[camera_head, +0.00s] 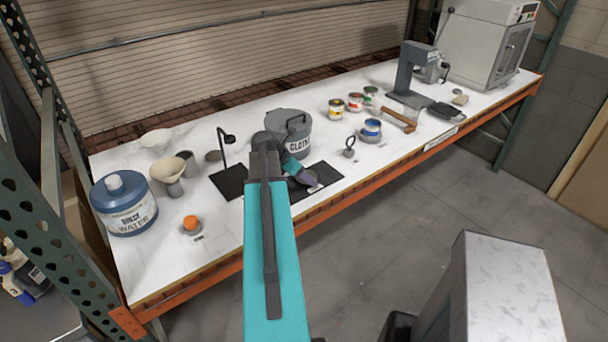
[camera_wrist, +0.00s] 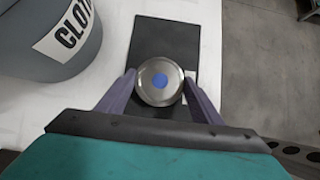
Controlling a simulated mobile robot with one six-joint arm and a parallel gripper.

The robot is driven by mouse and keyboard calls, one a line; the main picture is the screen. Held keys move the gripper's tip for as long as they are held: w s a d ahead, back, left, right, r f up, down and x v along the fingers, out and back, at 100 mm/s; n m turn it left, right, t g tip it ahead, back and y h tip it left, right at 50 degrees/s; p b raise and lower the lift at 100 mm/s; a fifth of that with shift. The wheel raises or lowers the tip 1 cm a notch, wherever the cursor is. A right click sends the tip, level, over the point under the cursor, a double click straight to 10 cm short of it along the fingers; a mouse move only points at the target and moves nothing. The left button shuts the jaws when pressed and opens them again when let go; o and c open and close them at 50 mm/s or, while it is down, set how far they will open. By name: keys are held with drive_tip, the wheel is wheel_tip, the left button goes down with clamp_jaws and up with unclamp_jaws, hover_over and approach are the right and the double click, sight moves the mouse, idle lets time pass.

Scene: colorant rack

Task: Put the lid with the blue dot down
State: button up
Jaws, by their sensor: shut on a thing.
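The lid with the blue dot (camera_wrist: 160,81) is a round metal disc, seen from above in the wrist view. My gripper (camera_wrist: 160,88) is shut on it, with one purple-grey finger on each side. Behind the lid in that view is a dark rectangular mat (camera_wrist: 165,36) on the white bench top. I cannot tell whether the lid touches the mat or is held above it. In the head view my gripper (camera_head: 304,180) is low over the same mat (camera_head: 325,174), and the lid is largely hidden there.
A grey bin marked "CLOTH" (camera_head: 290,128) stands close behind my gripper; it also shows in the wrist view (camera_wrist: 40,40). A blue-labelled can (camera_head: 371,131) and a ringed weight (camera_head: 349,147) stand to the right. The bench's front edge (camera_head: 340,200) is near.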

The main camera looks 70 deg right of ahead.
drive_tip(key=shift+f, duration=0.2)
drive_tip(key=o, duration=1.1)
drive_tip(key=shift+a, duration=0.1)
drive_tip(key=shift+f, duration=0.15)
drive_tip(key=shift+s+a, duration=0.1)
drive_tip(key=shift+r, duration=0.65)
drive_tip(key=b+v, duration=0.2)
drive_tip(key=v, duration=1)
drive_tip(key=shift+d+r+b, duration=0.15)
drive_tip(key=shift+d+b, duration=0.1)
drive_tip(key=shift+b, duration=0.15)
